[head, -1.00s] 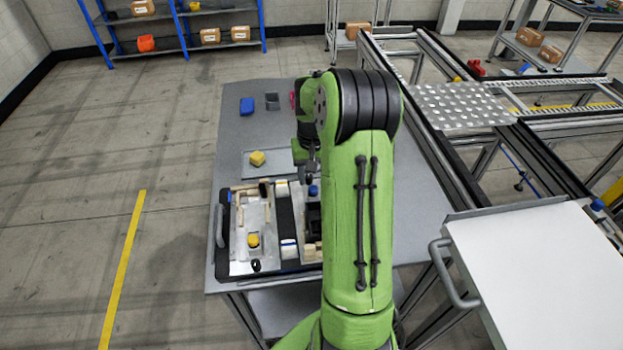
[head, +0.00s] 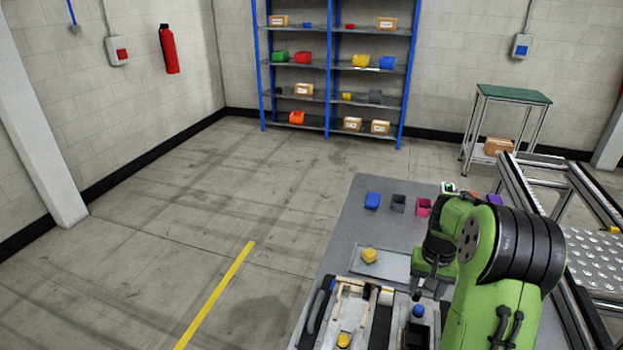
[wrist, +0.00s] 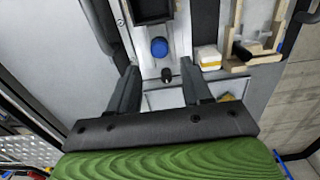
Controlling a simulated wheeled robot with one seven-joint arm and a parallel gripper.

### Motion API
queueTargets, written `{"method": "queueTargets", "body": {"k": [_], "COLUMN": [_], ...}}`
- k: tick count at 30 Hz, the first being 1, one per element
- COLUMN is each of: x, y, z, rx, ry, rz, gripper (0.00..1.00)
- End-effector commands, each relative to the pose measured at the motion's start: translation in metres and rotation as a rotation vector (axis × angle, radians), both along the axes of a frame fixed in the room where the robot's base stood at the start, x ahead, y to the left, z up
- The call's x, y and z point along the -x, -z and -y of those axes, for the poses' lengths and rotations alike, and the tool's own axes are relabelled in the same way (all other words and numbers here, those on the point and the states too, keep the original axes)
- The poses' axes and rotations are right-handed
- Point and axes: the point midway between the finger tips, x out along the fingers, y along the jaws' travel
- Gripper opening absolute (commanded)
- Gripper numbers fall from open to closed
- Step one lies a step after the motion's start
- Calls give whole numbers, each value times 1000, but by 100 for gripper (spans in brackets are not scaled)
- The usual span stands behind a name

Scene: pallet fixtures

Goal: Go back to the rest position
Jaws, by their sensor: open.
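My green arm reaches over the grey table (head: 345,225) at the lower right of the head view. My gripper (wrist: 160,82) is open in the wrist view, with nothing between its two dark fingers. In the head view the gripper is small and partly hidden by the arm, above the pallet fixtures near the blue knob (head: 418,311). A fixture with a yellow piece (head: 343,340) lies to its left.
A yellow block (head: 369,255) lies on a grey tray (head: 394,268). A blue bin (head: 372,200), a grey bin (head: 398,203) and a pink bin (head: 424,207) stand at the table's back. The floor at left is clear.

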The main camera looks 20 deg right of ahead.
Motion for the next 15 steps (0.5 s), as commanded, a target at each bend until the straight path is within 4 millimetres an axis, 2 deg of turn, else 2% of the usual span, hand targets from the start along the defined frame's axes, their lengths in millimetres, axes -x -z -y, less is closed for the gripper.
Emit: {"method": "queueTargets", "body": {"k": [2, 4, 8, 9, 12, 15], "x": [-1, -1, 14, 23, 54, 92], "y": [-7, -29, -89, -105, -136, -155], "z": [-6, -24, -85, -105, -150, -189], "rx": [10, 39, 118, 136, 173, 190], "ry": [-14, -56, -182, -222, -314, -401], "rz": [6, 24, 90, 116, 189, 276], "gripper": [49, 49, 49, 49, 49, 49]}}
